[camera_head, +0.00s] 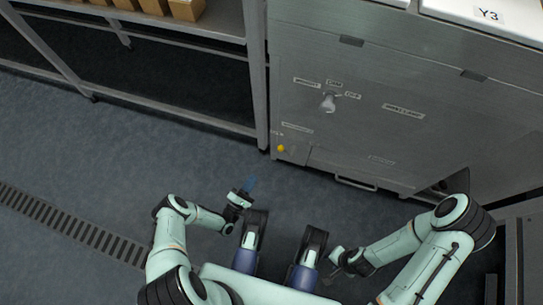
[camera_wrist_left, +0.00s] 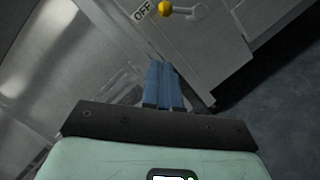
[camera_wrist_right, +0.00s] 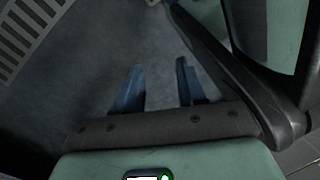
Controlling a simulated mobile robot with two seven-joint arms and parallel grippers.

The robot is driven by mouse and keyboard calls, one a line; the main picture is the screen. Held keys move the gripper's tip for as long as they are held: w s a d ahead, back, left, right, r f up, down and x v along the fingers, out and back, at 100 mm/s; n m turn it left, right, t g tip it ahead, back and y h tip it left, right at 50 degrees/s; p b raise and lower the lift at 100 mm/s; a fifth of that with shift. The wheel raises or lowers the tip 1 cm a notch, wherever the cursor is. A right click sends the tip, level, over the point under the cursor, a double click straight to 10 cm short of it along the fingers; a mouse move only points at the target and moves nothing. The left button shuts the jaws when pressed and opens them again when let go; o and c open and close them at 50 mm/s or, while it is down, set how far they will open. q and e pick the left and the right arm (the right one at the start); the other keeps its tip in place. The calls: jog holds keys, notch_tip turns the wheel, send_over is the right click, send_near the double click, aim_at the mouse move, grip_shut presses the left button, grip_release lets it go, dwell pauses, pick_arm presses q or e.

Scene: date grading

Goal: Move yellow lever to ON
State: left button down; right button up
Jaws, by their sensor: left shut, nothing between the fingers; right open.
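The yellow lever (camera_head: 281,148) is a small yellow knob low on the left side of the steel cabinet front in the head view. In the left wrist view the yellow knob (camera_wrist_left: 165,8) sits at the top edge on a grey arm, beside a label reading OFF (camera_wrist_left: 143,11). My left gripper (camera_head: 250,184) is shut and empty, apart from the lever and in front of the cabinet. Its blue fingers (camera_wrist_left: 163,68) lie together in the left wrist view. My right gripper (camera_wrist_right: 158,75) is open and empty above the floor, away from the cabinet. An ON label cannot be made out.
The steel cabinet (camera_head: 330,140) also carries a grey knob (camera_head: 328,103) with labels around it and a low handle (camera_head: 356,184). A metal rack (camera_head: 190,112) stands to its left. A floor drain grate (camera_head: 70,225) lies at the left. The floor before the cabinet is clear.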

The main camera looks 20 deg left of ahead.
pick_arm(q)
jog(key=s+d+r+b+x, duration=0.1)
jog(key=d+x, duration=0.1)
jog(key=x, duration=1)
jog(key=shift+w+r+b, duration=0.3)
jog(key=shift+w+r, duration=0.1)
jog(key=shift+w, duration=0.05)
pick_arm(e)
jog(key=s, duration=0.1)
jog(key=s+f, duration=0.1)
jog(key=s+g, duration=0.1)
jog(key=shift+d+f, duration=0.2)
jog(key=shift+f, duration=0.05)
pick_arm(q)
jog(key=shift+d, duration=0.1)
